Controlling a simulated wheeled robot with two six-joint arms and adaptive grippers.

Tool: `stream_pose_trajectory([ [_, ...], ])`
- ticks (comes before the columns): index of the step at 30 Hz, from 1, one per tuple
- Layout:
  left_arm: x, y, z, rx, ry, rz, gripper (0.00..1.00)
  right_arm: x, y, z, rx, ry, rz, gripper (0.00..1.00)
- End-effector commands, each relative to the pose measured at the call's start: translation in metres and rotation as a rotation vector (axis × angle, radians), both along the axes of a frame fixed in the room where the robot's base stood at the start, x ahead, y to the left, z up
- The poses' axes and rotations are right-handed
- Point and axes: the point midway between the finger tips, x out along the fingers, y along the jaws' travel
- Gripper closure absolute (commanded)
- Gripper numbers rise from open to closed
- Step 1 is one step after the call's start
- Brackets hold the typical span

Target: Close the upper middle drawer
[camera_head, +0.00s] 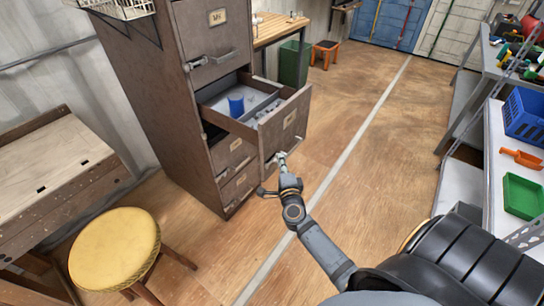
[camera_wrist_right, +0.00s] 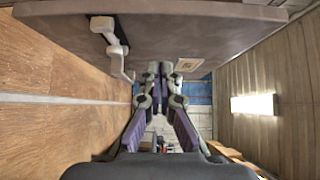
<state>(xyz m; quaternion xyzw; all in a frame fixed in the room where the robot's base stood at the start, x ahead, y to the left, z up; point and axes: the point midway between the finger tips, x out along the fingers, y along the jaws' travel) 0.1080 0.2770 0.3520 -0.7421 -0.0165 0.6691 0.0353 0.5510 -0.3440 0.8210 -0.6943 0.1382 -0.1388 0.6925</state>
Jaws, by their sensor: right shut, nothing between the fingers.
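The grey-brown metal filing cabinet (camera_head: 180,90) stands at the left in the head view. Its upper middle drawer (camera_head: 287,119) is pulled out, with a blue cup (camera_head: 236,104) inside. The drawer front (camera_wrist_right: 200,35) spans the top of the right wrist view, with its handle (camera_wrist_right: 118,52) left of the fingers. My right gripper (camera_head: 281,158) is shut and empty, close to the handle in the head view. It also shows in the right wrist view (camera_wrist_right: 160,70), near the drawer front. Whether it touches the front cannot be told. My left gripper is not in view.
A yellow-topped stool (camera_head: 115,246) and a wooden bench (camera_head: 50,165) stand left of the cabinet. A green bin (camera_head: 294,64) is behind the drawer. Metal shelves (camera_head: 490,150) with bins line the right. The floor between is clear.

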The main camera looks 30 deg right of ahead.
Motion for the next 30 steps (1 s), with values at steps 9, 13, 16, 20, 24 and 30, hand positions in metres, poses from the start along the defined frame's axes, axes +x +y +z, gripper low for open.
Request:
stream_pose_trajectory([
  [9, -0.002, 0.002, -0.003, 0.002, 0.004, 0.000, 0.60, 0.031, 0.016, -0.001, 0.004, 0.000, 0.001, 1.00],
  [13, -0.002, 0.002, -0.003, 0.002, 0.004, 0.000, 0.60, 0.033, 0.017, -0.001, 0.004, 0.001, 0.002, 1.00],
  [16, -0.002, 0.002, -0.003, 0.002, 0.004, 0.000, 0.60, 0.033, 0.017, -0.001, 0.003, 0.001, 0.002, 1.00],
  [20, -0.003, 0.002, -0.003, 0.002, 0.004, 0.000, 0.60, 0.033, 0.017, -0.001, 0.004, 0.001, 0.002, 1.00],
  [24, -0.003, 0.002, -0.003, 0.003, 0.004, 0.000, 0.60, 0.037, 0.019, -0.001, 0.004, 0.001, 0.001, 1.00],
  [30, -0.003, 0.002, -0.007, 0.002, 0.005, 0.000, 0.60, 0.062, 0.029, -0.001, 0.006, -0.002, 0.002, 1.00],
])
